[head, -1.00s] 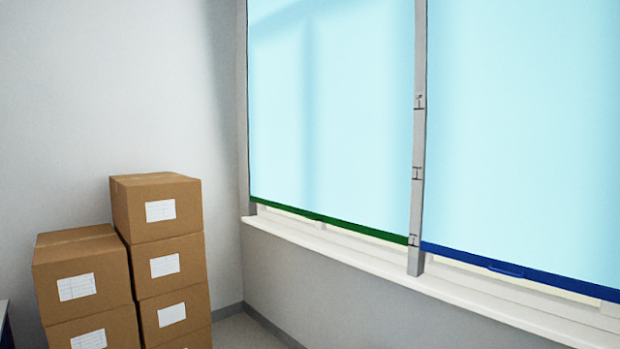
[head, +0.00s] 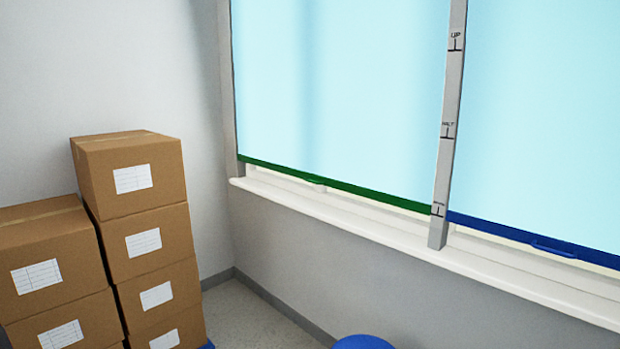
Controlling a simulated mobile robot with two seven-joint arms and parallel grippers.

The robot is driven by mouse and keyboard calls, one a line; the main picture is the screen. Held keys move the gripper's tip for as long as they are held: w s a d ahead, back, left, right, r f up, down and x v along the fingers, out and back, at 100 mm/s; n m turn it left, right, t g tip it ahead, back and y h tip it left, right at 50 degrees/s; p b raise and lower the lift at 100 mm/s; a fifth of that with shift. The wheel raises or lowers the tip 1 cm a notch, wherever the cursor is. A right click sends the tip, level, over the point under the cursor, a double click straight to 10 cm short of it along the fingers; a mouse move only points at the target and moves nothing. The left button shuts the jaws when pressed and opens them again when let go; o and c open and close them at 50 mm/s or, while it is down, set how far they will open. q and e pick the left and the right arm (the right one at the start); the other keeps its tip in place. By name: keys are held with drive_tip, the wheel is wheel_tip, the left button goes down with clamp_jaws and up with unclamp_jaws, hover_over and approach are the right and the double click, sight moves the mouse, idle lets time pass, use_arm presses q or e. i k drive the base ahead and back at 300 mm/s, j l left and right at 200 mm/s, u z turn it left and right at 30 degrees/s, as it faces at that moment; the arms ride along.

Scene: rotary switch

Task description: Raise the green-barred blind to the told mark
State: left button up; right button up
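The green-barred blind (head: 345,85) is a pale blue sheet in the left window. Its green bottom bar (head: 370,194) hangs just above the white sill, with a small tab near its middle. The grey post (head: 450,110) right of it carries several marks. The upper one (head: 456,42) looks like "UP", the middle one (head: 447,130) looks like "HALF", and the lowest (head: 437,210) is too small to read. The green bar's right end is close to the lowest mark. Neither of my grippers is in view.
A second blind (head: 550,120) with a blue bar (head: 530,240) hangs right of the post. Stacked cardboard boxes (head: 140,205) stand at the left. A blue round object (head: 362,342) shows at the bottom edge. Grey floor (head: 250,310) is clear between boxes and wall.

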sight(364, 121)
drive_tip(key=i+j+z, duration=0.1)
drive_tip(key=i+j, duration=0.3)
drive_tip(key=i, duration=0.15)
drive_tip(key=i+j, duration=0.45)
drive_tip(key=i+z, duration=0.05)
drive_tip(key=i, duration=0.1)
